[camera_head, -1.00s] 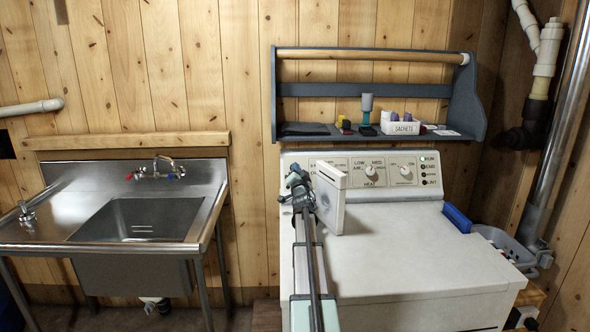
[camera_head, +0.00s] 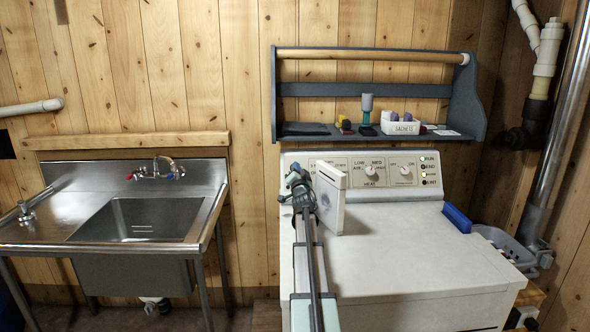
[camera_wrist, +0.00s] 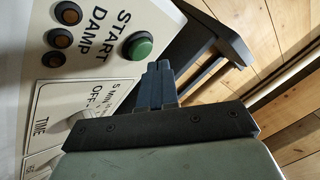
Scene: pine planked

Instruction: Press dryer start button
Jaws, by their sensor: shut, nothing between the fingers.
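The white dryer (camera_head: 420,255) stands at the right, with its control panel (camera_head: 385,196) along the back. In the wrist view, a round green button (camera_wrist: 138,46) in a dark ring sits on the panel beside the word START. My gripper (camera_wrist: 159,68) is shut and empty, with its dark blue fingertips just below and right of the green button in the picture. I cannot tell if they touch it.
A shelf (camera_head: 375,52) above the panel holds a sachet box (camera_head: 400,127) and small items. Dials and indicator lamps (camera_head: 423,168) line the panel's right part. A blue object (camera_head: 457,218) lies on the dryer's right edge. A steel sink (camera_head: 140,218) stands left. The dryer top is mostly clear.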

